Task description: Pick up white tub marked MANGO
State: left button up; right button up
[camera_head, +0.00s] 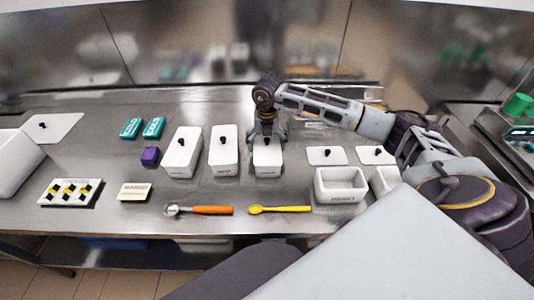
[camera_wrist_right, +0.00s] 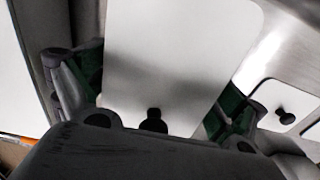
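Three lidded white tubs with black knobs stand in a row on the steel counter: a left one (camera_head: 182,155), a middle one (camera_head: 224,155) and a right one (camera_head: 267,170). Their front labels are too small to read, so I cannot tell which is marked MANGO. My right gripper (camera_head: 267,141) points down over the right tub. In the right wrist view, its fingers with green pads (camera_wrist_right: 153,92) stand apart on either side of that tub's white lid (camera_wrist_right: 180,50), knob (camera_wrist_right: 153,121) between them. I cannot tell whether they touch it. My left gripper is not in view.
An orange-handled tool (camera_head: 205,210) and a yellow spoon (camera_head: 280,209) lie in front. An open white tub (camera_head: 341,187) and loose lids (camera_head: 327,155) are at right.

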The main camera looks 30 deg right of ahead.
jog(key=c, duration=0.9)
jog(key=shift+c, duration=0.9)
jog(key=shift+r, duration=0.2)
jog(key=shift+w+r, duration=0.1)
jog(key=shift+r, duration=0.45)
notch_tip(320, 180, up, 7)
jog(key=shift+r+b, duration=0.2)
jog(key=shift+b, duration=0.15)
jog(key=shift+r, duration=0.6)
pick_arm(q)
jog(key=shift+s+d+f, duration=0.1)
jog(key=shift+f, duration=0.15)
pick_arm(e)
jog(key=shift+r, duration=0.1)
